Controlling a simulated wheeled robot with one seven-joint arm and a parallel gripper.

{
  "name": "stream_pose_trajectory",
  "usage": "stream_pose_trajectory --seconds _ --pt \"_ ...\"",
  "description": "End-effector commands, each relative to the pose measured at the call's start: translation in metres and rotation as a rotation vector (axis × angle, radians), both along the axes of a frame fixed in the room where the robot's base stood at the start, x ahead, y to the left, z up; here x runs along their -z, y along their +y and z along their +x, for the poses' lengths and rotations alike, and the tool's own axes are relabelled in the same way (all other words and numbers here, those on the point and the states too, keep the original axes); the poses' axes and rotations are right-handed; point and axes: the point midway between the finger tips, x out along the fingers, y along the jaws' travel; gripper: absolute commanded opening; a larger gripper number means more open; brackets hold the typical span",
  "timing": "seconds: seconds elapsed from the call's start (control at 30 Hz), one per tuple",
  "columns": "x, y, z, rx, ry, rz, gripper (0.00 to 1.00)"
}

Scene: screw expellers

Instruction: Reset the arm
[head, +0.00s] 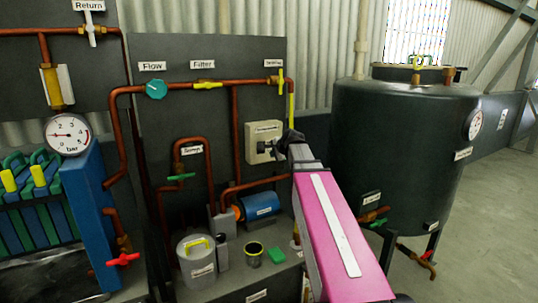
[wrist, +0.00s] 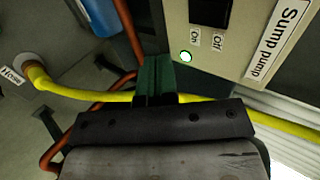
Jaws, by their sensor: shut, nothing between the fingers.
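My pink arm (head: 335,235) reaches up from the bottom right in the head view. My gripper (head: 280,145) is at its far end, close to a beige switch box (head: 252,142) on the dark panel. In the wrist view my gripper (wrist: 155,82) shows as dark green fingers, shut and empty. The switch box (wrist: 215,60) is just beyond it there, with a "Sump pump" label, On and Off marks and a lit light (wrist: 185,56) by On. I cannot tell whether the fingers touch the box.
Copper pipes (head: 235,130) with valves cross the panel. A blue pump (head: 260,205) and a grey canister (head: 197,262) stand below. A large dark tank (head: 400,150) is at the right, with open floor (head: 490,220) beyond.

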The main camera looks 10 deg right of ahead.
Motion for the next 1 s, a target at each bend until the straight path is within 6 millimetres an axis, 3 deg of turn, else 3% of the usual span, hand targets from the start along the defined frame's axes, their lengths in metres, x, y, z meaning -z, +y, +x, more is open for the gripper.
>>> stream_pose_trajectory --seconds 0.23,0.37,0.47,0.67,1.0 --pt "-0.006 -0.006 -0.022 -0.002 0.003 -0.002 0.0" --pt "0.013 -0.003 -0.031 -0.036 0.029 -0.048 0.0" --pt "0.048 0.003 -0.046 -0.104 0.077 -0.131 0.0" --pt "0.136 0.017 -0.093 -0.32 0.207 -0.352 0.0" --pt "0.261 0.029 -0.195 -0.767 0.425 -0.653 0.0"
